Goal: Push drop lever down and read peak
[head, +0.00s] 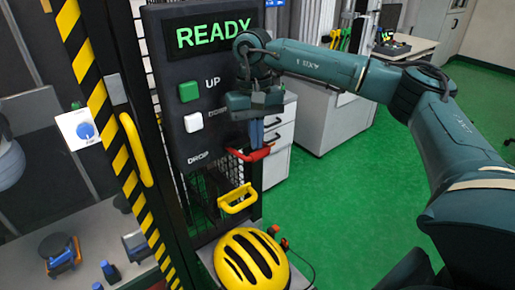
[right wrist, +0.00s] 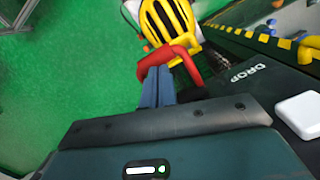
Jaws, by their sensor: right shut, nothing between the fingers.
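The red drop lever (head: 250,154) sticks out from the black control panel (head: 172,110), right of the white "DROP" label. My right gripper (head: 257,143) is shut and empty, pointing down, with its blue fingertips at the lever. The right wrist view shows the fingers (right wrist: 157,82) beside the red lever (right wrist: 190,68), overlapping its near side; I cannot tell whether they touch it. The display (head: 210,34) at the panel's top reads "READY" in green. My left gripper is not in view.
A green UP button (head: 188,91) and a white button (head: 193,122) sit above the lever. A yellow handle (head: 237,199) is below it, and a yellow helmet (head: 250,262) lower still. A grey drawer cabinet (head: 281,135) stands behind; green floor is open to the right.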

